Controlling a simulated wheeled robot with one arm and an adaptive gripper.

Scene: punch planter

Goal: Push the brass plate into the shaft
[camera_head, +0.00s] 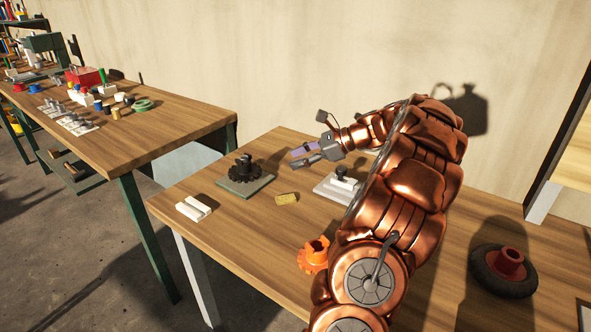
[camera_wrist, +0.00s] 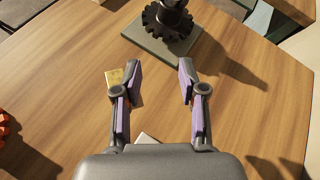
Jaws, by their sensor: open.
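A small brass-coloured plate (camera_head: 286,198) lies flat on the wooden table; it also shows in the wrist view (camera_wrist: 115,77), partly hidden behind the left finger. A black toothed gear (camera_head: 243,168) with an upright shaft (camera_head: 245,159) stands on a grey-green base plate (camera_head: 237,188). In the wrist view the gear (camera_wrist: 167,20) and its base are at the top, beyond my fingertips. My gripper (camera_head: 298,157) is open, with nothing held between its purple-lined fingers (camera_wrist: 160,75). It hangs above the table, to the right of the gear in the head view.
A pale block with a black knob (camera_head: 341,185) stands under my arm. White bars (camera_head: 194,208) lie near the table's left edge. An orange toothed part (camera_head: 313,255) and a wheel with a red hub (camera_head: 503,270) are nearer. A second bench (camera_head: 160,128) is at left.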

